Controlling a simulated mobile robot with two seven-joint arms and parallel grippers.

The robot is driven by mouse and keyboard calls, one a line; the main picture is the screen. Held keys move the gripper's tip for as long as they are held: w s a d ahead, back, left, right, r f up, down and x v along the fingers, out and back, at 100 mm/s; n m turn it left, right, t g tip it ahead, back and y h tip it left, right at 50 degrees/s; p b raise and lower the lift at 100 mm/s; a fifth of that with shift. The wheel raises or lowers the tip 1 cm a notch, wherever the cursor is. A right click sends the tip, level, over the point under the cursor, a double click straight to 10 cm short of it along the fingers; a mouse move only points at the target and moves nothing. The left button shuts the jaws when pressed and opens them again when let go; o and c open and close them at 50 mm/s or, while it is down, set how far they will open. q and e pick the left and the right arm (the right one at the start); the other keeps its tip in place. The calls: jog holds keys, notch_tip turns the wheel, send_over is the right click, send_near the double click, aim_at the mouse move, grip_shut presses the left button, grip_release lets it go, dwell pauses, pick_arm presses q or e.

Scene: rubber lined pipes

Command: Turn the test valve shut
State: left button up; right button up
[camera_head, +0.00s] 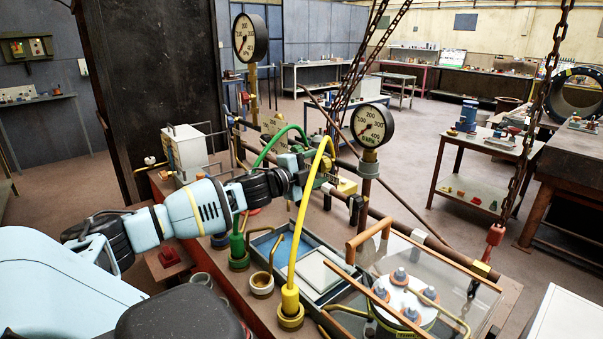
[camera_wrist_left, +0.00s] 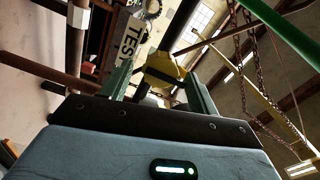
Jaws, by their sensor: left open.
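My left gripper (camera_head: 322,172) reaches in from the left over the pipework bench. In the left wrist view its two green fingers stand apart, with the gap between them (camera_wrist_left: 158,82). A yellow block-like part (camera_wrist_left: 163,66), which looks like the test valve's handle, shows between and just beyond the fingertips. I cannot tell whether they touch it. A plate reading TEST (camera_wrist_left: 129,37) is beside it. In the head view a yellow part (camera_head: 347,187) shows just right of the gripper; the wrist and hoses hide much of the valve. My right gripper is not in view.
Yellow (camera_head: 297,230) and green hoses arch close to the gripper. A pressure gauge (camera_head: 373,126) stands right of it, another (camera_head: 250,38) behind. Chains (camera_head: 367,55) hang nearby. Open floor lies beyond the bench.

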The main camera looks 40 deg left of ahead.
pick_arm(q)
jog(key=s, duration=0.5)
jog(key=shift+s+a, duration=0.2)
jog(key=shift+s, duration=0.15)
dwell(0.3)
dwell(0.6)
